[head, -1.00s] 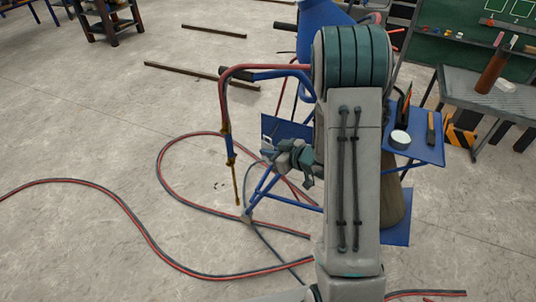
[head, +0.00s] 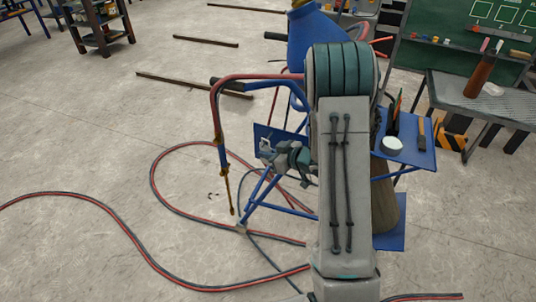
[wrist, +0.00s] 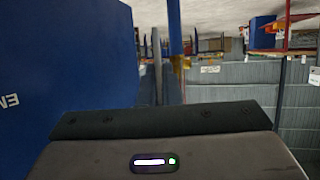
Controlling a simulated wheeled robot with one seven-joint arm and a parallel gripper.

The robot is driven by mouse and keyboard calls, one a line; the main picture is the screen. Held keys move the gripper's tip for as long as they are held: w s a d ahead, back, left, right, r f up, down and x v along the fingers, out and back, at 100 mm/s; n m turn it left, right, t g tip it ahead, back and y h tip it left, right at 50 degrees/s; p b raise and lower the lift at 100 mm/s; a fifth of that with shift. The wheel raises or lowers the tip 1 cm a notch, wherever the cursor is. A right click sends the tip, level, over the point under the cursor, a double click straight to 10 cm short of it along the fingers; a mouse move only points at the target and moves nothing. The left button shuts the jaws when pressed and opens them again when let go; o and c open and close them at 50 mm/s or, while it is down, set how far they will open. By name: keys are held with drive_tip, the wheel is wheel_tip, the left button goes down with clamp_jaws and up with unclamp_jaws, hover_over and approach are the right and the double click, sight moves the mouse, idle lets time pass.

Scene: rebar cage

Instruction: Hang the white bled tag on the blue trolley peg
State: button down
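The blue trolley (head: 262,190) stands at the middle of the head view, partly hidden behind my arm. Its blue side panel (head: 266,132) is behind my gripper (head: 266,147). A small pale shape shows at the gripper's end, but I cannot tell whether it is the white bled tag or part of the gripper. I cannot make out the trolley peg. In the wrist view a large blue panel (wrist: 65,60) fills the left side, close to the camera. My gripper's dark front bar (wrist: 165,121) spans the bottom there; its fingertips do not show clearly.
A red and grey hose (head: 125,232) loops over the floor, and a torch (head: 224,165) hangs at the trolley's left. A blue shelf (head: 417,158) at the right holds a white roll (head: 392,144) and tools. A bench (head: 450,95) stands behind. Floor at left is mostly open.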

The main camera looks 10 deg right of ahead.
idle(0.4)
drive_tip(key=c, duration=1.6)
unclamp_jaws()
drive_tip(key=shift+o, duration=0.2)
drive_tip(key=p+v, duration=0.2)
drive_tip(key=v, duration=1.2)
drive_tip(key=w+d+r+m+h+p, duration=0.1)
drive_tip(key=d+r+m+h+p, duration=0.15)
drive_tip(key=r+h, duration=0.4)
drive_tip(key=d+r+m+h+p, duration=0.1)
drive_tip(key=r+m+h+p, duration=0.2)
drive_tip(key=r, duration=0.6)
drive_tip(key=s+a+r+m+g+p, duration=0.1)
drive_tip(key=s+a+r+g+p, duration=0.2)
drive_tip(key=s+a, duration=0.3)
drive_tip(key=s+a+r+m+g+p, duration=0.1)
drive_tip(key=s+a+r+g, duration=0.3)
drive_tip(key=s, duration=0.9)
drive_tip(key=a+r+y+p, duration=0.1)
drive_tip(key=a, duration=0.2)
drive_tip(key=shift+s+r+g+p, duration=0.2)
drive_tip(key=shift+r+g+p, duration=0.05)
drive_tip(key=shift+g+p, duration=0.15)
